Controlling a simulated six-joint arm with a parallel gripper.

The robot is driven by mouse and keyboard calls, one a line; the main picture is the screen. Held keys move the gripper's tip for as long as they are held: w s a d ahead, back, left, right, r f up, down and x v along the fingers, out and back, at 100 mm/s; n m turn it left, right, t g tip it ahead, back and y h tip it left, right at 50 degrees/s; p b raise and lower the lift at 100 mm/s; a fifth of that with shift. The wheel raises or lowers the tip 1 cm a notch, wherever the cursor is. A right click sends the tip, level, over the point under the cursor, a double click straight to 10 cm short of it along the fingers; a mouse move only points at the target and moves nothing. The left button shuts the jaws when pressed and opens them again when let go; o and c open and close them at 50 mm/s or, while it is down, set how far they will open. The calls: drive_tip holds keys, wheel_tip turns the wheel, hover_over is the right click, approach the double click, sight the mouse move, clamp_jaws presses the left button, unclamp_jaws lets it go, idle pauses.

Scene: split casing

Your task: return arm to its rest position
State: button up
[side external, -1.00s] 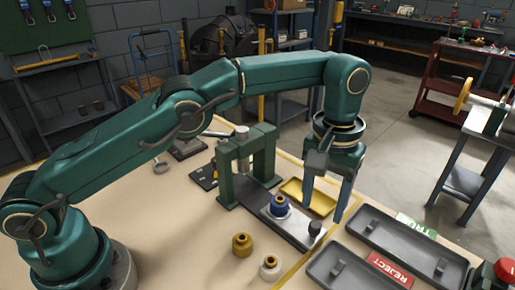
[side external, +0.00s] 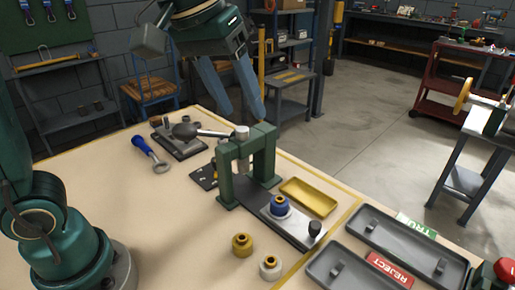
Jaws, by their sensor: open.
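My gripper (side external: 239,110) is in the upper left of the picture, raised above the table behind the green arch-shaped fixture (side external: 266,137). Its two blue-grey fingers are apart, with nothing between them. My upper arm is folded back at the left and partly out of the picture. A blue part with a brass top (side external: 280,205) sits on the grey plate (side external: 297,231) in front of the fixture, apart from my gripper.
A brass piece (side external: 242,245) and a pale piece (side external: 270,267) stand at the front. A yellow tray (side external: 332,204) lies right of the fixture. Two grey trays (side external: 372,222) (side external: 318,278) are further right, with a red button (side external: 503,270). A blue-handled tool (side external: 143,145) lies at left.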

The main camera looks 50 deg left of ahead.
drive_tip(key=s+a+f+m+t, duration=0.1)
drive_tip(key=s+a+f+m, duration=0.2)
drive_tip(key=s+f, duration=0.6)
drive_tip(key=shift+s+a+f+y, duration=0.3)
drive_tip(key=shift+s+a+f, duration=0.15)
drive_tip(key=shift+s, duration=0.75)
